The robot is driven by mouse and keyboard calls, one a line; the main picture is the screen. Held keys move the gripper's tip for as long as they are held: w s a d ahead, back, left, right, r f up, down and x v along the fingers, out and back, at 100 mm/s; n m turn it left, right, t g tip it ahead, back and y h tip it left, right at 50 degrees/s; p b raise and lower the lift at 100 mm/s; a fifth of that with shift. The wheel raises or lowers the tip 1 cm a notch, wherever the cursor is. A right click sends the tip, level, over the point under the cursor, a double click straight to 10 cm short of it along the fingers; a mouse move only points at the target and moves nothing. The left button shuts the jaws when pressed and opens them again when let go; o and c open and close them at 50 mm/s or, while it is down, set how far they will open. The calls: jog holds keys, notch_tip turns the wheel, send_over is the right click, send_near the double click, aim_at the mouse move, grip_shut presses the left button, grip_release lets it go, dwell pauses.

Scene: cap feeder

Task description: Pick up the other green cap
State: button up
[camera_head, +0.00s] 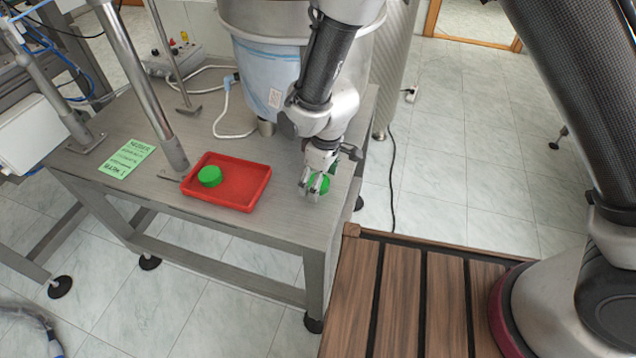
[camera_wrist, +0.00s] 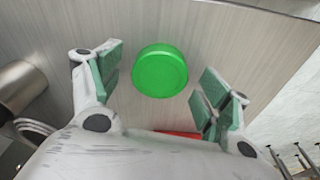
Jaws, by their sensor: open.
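A green cap (camera_wrist: 160,71) lies on the grey table near its right edge. In the head view this cap (camera_head: 319,184) is partly hidden by my gripper (camera_head: 316,186). In the wrist view my gripper (camera_wrist: 163,82) is open, with one green-padded finger on each side of the cap. The cap sits between and a little beyond the fingertips, with gaps on both sides. Another green cap (camera_head: 210,176) lies in the left part of the red tray (camera_head: 245,204).
The table (camera_head: 150,192) holds a green label (camera_head: 126,158) and a metal post (camera_head: 146,90) left of the tray. A large metal bowl (camera_head: 263,70) stands behind my gripper. A strip of red shows in the wrist view. The table's right edge is close to the cap.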

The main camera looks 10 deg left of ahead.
jog(key=c, duration=0.8)
